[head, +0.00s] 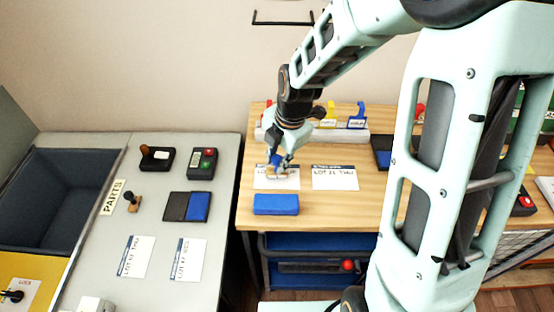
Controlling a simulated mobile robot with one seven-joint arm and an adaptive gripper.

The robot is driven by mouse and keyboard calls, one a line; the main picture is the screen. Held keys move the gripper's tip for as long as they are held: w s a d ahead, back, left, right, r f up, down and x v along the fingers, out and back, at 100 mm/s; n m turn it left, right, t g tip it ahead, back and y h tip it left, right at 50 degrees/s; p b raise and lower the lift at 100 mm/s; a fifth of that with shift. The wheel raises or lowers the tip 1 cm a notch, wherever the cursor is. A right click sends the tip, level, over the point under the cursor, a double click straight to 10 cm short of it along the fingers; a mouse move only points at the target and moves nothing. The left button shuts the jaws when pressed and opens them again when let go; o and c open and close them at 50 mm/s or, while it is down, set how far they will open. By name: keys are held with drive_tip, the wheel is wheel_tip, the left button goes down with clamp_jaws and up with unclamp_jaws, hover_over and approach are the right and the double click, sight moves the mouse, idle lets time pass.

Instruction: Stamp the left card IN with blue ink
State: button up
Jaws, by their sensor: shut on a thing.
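My gripper (279,160) is shut on a stamp with a blue handle and a pale wooden base (277,174). The stamp is over the left card (261,184) on the wooden table, a white card with a dark top band and "LOT" print. The stamp and fingers hide part of this card. I cannot tell whether the stamp touches it. The right card (335,182) lies beside it, uncovered. A flat blue block (276,205) lies in front of the left card. A dark and blue pad (382,152) is partly hidden behind my arm.
A pale rack (342,135) with coloured stamps stands at the back of the wooden table (330,212). The grey table (145,220) at left holds two cards, a black-handled stamp (132,200), an open black-and-blue pad (187,206) and a button box (202,163). A gap separates the tables.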

drive_tip(key=shift+w+a+p+v, duration=0.15)
drive_tip(key=shift+p+v, duration=0.55)
drive_tip(key=shift+v, duration=0.3)
drive_tip(key=shift+w+a+p+v, duration=0.1)
drive_tip(key=shift+w+p+v, duration=0.05)
drive_tip(key=shift+p+v, duration=0.7)
drive_tip(key=shift+w+a+p+v, duration=0.15)
drive_tip(key=shift+p+v, duration=0.45)
drive_tip(key=shift+v, duration=0.5)
